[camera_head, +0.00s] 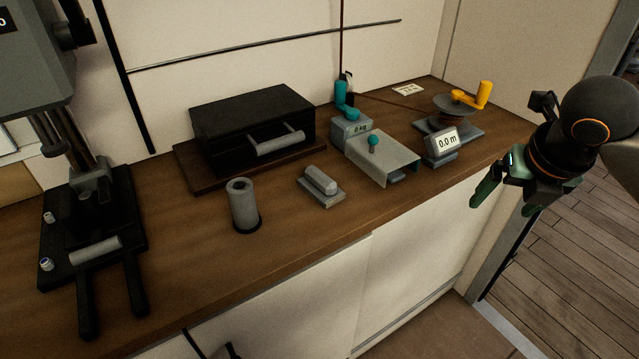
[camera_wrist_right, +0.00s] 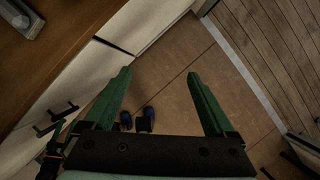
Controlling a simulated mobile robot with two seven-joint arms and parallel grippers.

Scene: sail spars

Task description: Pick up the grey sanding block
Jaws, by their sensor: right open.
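The grey sanding block (camera_head: 320,185) lies on the wooden worktop, near the middle of the head view. It has a flat base with a rounded grip bar on top. In the right wrist view, a grey piece at the top left corner looks like part of the sanding block (camera_wrist_right: 24,20), cut off by the frame. My right gripper (camera_head: 502,207) has green fingers and is open and empty. It hangs past the worktop's front edge, well to the right of the block. In the right wrist view its fingers (camera_wrist_right: 159,73) are spread over bare floor. My left gripper is not identifiable.
A grey cylinder (camera_head: 243,206) stands left of the block. A black case (camera_head: 250,118) is behind it. A grey bracket with a teal knob (camera_head: 385,160) and a 0.0 m display (camera_head: 444,144) are to the right. The worktop (camera_head: 300,232) in front of the block is clear.

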